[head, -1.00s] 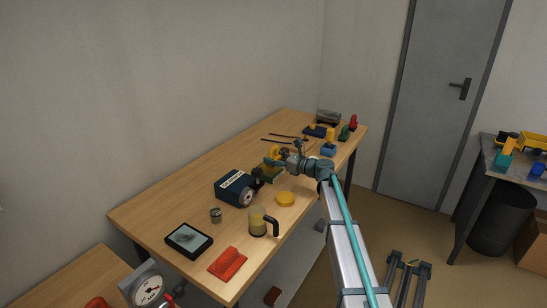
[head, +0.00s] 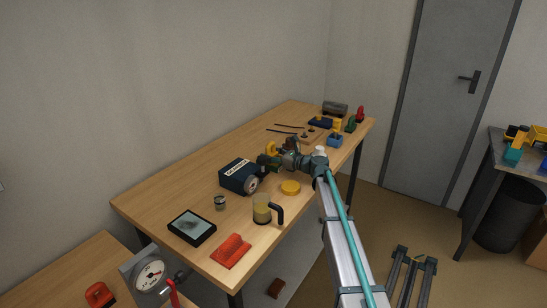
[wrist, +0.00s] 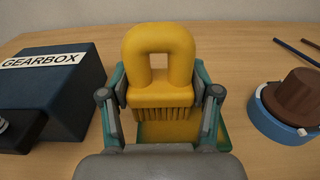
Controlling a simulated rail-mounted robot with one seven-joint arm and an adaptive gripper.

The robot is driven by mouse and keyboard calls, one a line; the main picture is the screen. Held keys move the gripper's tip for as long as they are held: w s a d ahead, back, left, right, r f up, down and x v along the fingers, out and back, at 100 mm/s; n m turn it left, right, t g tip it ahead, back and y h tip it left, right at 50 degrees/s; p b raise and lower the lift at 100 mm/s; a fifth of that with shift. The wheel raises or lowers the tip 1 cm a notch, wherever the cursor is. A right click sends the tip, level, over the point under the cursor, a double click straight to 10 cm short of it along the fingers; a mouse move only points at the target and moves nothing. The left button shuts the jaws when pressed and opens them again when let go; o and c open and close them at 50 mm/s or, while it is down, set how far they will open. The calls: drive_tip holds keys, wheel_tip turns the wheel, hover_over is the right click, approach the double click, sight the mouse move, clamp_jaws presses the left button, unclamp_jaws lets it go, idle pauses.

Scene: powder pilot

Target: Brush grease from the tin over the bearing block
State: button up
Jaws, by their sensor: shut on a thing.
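My gripper (head: 270,160) is shut on a yellow brush (wrist: 160,60) with a looped handle. The wrist view shows the brush upright between the fingers, bristles down. Just below and behind the bristles is a yellow surface with a green edge (wrist: 222,136), mostly hidden by the brush and fingers; I cannot tell whether it is the bearing block or whether the bristles touch it. To the right in the wrist view stands a round blue-rimmed thing with a brown top (wrist: 303,95), apart from the gripper. I cannot tell for sure which thing is the grease tin.
A dark blue gearbox box (head: 239,177) stands close left of my gripper. A yellow round disc (head: 291,188), a jug of yellowish liquid (head: 262,209), a small jar (head: 220,203), a tablet (head: 192,228) and a red cloth-like thing (head: 231,251) lie nearer. Thin rods (head: 287,129) lie farther back.

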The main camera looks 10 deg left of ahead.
sight(275, 154)
drive_tip(key=v, duration=0.3)
drive_tip(key=shift+s+d, duration=0.15)
drive_tip(key=shift+d, duration=0.15)
drive_tip(key=shift+s+d+r+p, duration=0.1)
drive_tip(key=shift+d+r+p, duration=0.1)
drive_tip(key=shift+p, duration=0.25)
wheel_tip(275, 154, up, 8)
drive_tip(key=p, duration=0.4)
drive_tip(key=shift+f, duration=0.2)
